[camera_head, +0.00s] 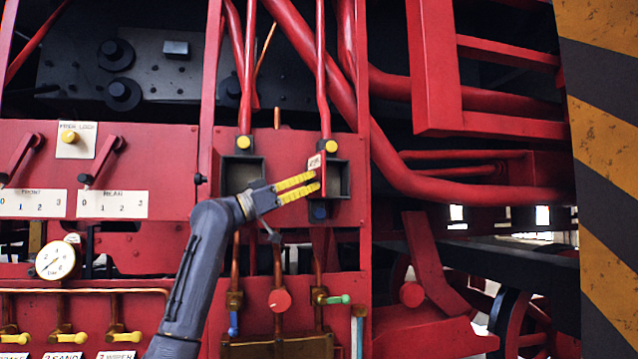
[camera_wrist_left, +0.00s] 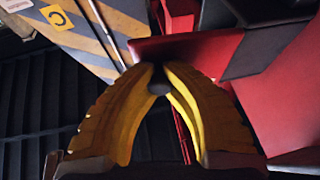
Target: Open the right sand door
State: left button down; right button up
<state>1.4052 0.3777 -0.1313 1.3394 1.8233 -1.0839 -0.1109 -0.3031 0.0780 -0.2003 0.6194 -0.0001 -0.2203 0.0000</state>
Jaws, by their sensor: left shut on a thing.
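The right sand box (camera_head: 345,178) is a dark square frame on the red panel, below a yellow-capped red pipe. Its red door (camera_head: 323,172), with a small pale label, appears swung out nearly edge-on, and part of the dark inside shows. My left gripper (camera_head: 317,181) reaches in from the left with its yellow fingers at this door. In the left wrist view the fingers (camera_wrist_left: 158,80) close around a dark round knob (camera_wrist_left: 158,87) in front of a red surface (camera_wrist_left: 190,47). The fingers hide part of the box. My right gripper is not in view.
A similar dark box (camera_head: 241,170) is to the left, its inside showing. Below are copper pipes, a red round knob (camera_head: 279,300) and a green-handled valve (camera_head: 337,299). A pressure gauge (camera_head: 56,260) is at left. A striped post (camera_head: 605,180) stands at far right.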

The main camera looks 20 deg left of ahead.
pick_arm(q)
jog(key=shift+s+a+m+g+h, duration=0.1)
jog(key=shift+a+m+g+h, duration=0.55)
jog(key=shift+g, duration=0.55)
jog(key=c, duration=1.2)
grip_release()
jog(key=shift+d, duration=0.15)
